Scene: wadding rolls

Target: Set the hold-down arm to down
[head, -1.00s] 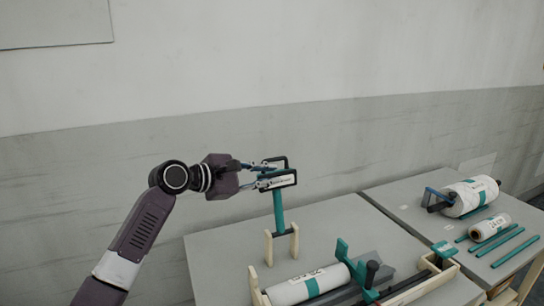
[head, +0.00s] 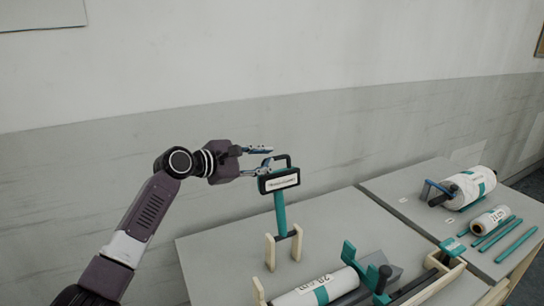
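The hold-down arm (head: 281,215) is a teal bar standing upright between two pale wooden posts. At its top is a black loop handle (head: 289,172) with a white label on the front. My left gripper (head: 267,158) is open at the upper left of this handle, with its fingers spread one above the other. The lower finger overlaps the handle's top left in the picture; I cannot tell whether it touches. The upper finger is clear of the handle. Nothing is seen held. My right gripper is not in view.
A white wadding roll (head: 300,297) lies in the wooden stand on the near table (head: 225,255). A teal bracket (head: 349,258) and black knob stand beside it. The right table holds a large roll (head: 468,188), a small roll (head: 490,220) and several teal bars (head: 515,243).

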